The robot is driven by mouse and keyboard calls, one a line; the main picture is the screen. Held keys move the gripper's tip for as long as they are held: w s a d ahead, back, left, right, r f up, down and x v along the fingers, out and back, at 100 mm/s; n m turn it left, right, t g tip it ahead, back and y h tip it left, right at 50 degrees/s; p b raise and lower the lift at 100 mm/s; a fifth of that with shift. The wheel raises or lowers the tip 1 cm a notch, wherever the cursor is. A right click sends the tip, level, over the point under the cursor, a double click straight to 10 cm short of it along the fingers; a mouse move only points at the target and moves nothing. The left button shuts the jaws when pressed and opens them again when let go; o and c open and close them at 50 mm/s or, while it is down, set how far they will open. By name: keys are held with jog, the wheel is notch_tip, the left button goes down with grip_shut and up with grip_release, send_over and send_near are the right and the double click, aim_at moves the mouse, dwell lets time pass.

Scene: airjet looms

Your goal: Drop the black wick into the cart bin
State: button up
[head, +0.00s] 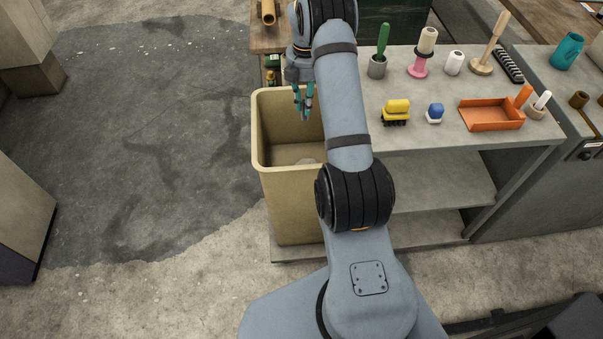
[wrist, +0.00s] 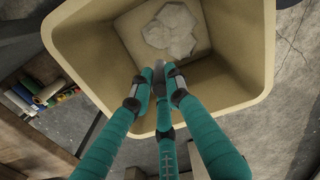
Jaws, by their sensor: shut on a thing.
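My gripper (head: 304,104), with teal fingers, points down over the open top of the tall beige cart bin (head: 288,190). In the wrist view, the fingertips (wrist: 158,88) are drawn together over the bin's near side. They are shut on a small dark grey piece, the black wick (wrist: 158,72), which shows only in part between the fingers. The bin's beige rim (wrist: 262,60) surrounds the fingertips in the wrist view. A pale crumpled heap (wrist: 172,30) lies on the bin floor, well below the fingertips.
A grey cart top (head: 450,90) right of the bin holds an orange tray (head: 490,115), a yellow brush-like block (head: 396,108), a blue-topped item (head: 435,113) and several upright tools. Open floor (head: 130,130) lies left of the bin. Coloured rolls (wrist: 40,92) sit on a shelf beside it.

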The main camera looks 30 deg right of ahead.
notch_tip(320, 180, down, 3)
jog(key=shift+r+b, duration=0.1)
jog(key=shift+b, duration=0.8)
jog(key=shift+r, duration=0.1)
jog(key=o, duration=0.9)
notch_tip(320, 180, up, 12)
